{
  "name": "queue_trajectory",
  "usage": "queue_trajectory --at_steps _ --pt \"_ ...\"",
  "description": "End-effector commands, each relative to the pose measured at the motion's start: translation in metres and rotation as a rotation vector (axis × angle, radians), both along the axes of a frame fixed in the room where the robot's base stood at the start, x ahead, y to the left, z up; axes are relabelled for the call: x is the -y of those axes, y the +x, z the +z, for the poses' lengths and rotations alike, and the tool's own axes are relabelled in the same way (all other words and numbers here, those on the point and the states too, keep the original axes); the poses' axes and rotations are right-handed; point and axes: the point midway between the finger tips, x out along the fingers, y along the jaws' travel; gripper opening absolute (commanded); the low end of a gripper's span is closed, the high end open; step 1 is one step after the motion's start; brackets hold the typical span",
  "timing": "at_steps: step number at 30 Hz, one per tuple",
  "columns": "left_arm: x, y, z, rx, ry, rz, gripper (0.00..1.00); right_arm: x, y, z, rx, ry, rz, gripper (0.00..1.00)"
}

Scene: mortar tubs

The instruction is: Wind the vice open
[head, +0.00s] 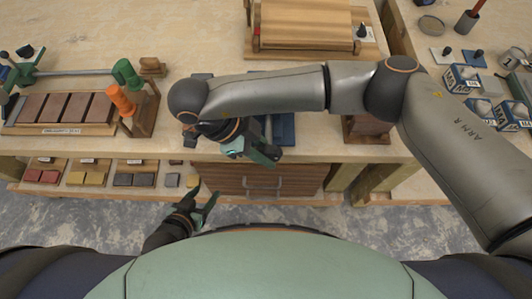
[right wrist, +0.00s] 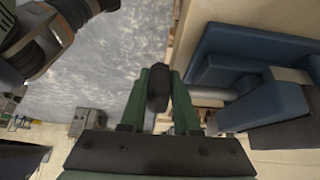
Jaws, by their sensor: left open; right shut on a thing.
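The blue vice (head: 284,131) is at the front edge of the bench, partly hidden behind my right arm and gripper. In the right wrist view the vice (right wrist: 248,60) fills the right side, with blue blocks and a pale bar at its front. My right gripper (head: 268,153) is at the vice's front, over the bench edge. In the right wrist view its green fingers (right wrist: 158,85) are shut on a dark vice handle (right wrist: 158,92). Whether the vice jaws are apart is hard to tell.
Small trays (head: 90,177) sit on a lower shelf. Open floor lies before the bench.

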Motion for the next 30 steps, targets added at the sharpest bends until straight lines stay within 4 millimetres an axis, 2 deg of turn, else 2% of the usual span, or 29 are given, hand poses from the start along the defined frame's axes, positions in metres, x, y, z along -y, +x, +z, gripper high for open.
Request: queue_trajectory --at_steps 1,11,27,28,30 --pt "0.0 -0.0001 -0.0028 0.0 0.0 0.0 0.59 -0.0001 0.0071 0.0001 0.024 -0.029 -0.005 0.0" --pt "0.0 -0.0001 -0.0056 0.0 0.0 0.0 0.59 0.0014 0.0073 0.0003 0.021 -0.156 -0.007 0.0" --pt "-0.0001 -0.0001 -0.0058 0.0 0.0 0.0 0.59 0.0027 0.0078 0.0005 0.019 -0.18 -0.01 0.0" --pt "0.0 -0.0001 -0.0058 0.0 0.0 0.0 0.59 0.0027 0.0079 0.0005 0.019 -0.18 -0.01 0.32" --pt "0.0 -0.0001 -0.0058 0.0 0.0 0.0 0.59 0.0029 0.0075 0.0005 0.018 -0.181 -0.011 0.4"
